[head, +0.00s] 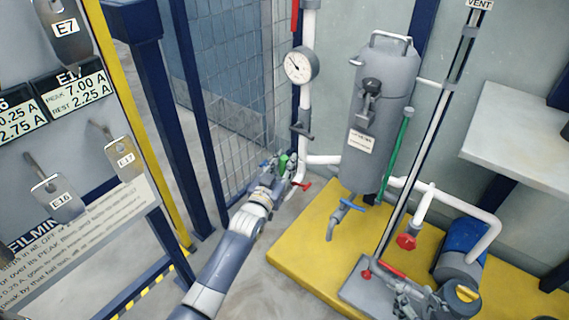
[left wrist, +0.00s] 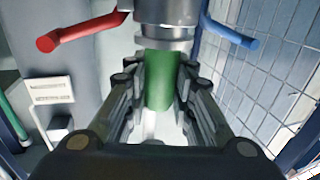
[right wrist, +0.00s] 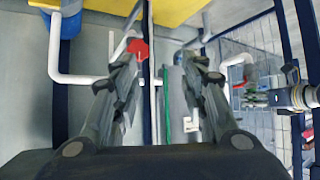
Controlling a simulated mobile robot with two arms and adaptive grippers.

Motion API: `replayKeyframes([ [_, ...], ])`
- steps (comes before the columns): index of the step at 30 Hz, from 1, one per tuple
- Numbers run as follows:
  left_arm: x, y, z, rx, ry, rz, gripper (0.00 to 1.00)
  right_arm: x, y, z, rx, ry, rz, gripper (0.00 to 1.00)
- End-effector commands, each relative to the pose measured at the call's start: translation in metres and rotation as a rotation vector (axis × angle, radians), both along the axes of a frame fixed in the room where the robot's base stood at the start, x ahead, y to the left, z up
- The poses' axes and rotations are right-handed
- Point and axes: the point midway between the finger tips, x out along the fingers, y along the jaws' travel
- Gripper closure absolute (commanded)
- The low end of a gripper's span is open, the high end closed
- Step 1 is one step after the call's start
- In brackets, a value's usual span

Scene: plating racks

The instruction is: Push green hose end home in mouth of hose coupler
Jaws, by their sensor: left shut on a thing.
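The green hose end (left wrist: 161,78) is between the fingers of my left gripper (left wrist: 160,92), which is shut on it. In the left wrist view its upper end meets the grey collar of the hose coupler (left wrist: 166,36), in line with it. How deep it sits in the mouth is hidden. A red lever (left wrist: 78,32) and a blue lever (left wrist: 230,32) flank the coupler. In the head view the green piece (head: 283,160) shows small at my left gripper (head: 277,165), below the gauge pipe. My right gripper (right wrist: 163,72) is open and empty, low at the right (head: 408,292).
A grey tank (head: 378,125) stands on a yellow platform (head: 318,245) right of my left gripper. A mesh fence (head: 225,95) is behind and left. A pressure gauge (head: 298,65) is above. A blue pump (head: 462,245) and white pipes are near my right gripper.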

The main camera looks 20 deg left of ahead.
Motion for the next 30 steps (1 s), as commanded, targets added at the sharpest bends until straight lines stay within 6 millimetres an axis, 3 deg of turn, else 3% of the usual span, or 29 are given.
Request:
replayKeyframes([
  [30, 0.000, 0.000, -0.007, 0.000, -0.003, 0.000, 1.00, 0.016, 0.008, 0.017, 0.028, -0.112, 0.009, 0.60],
])
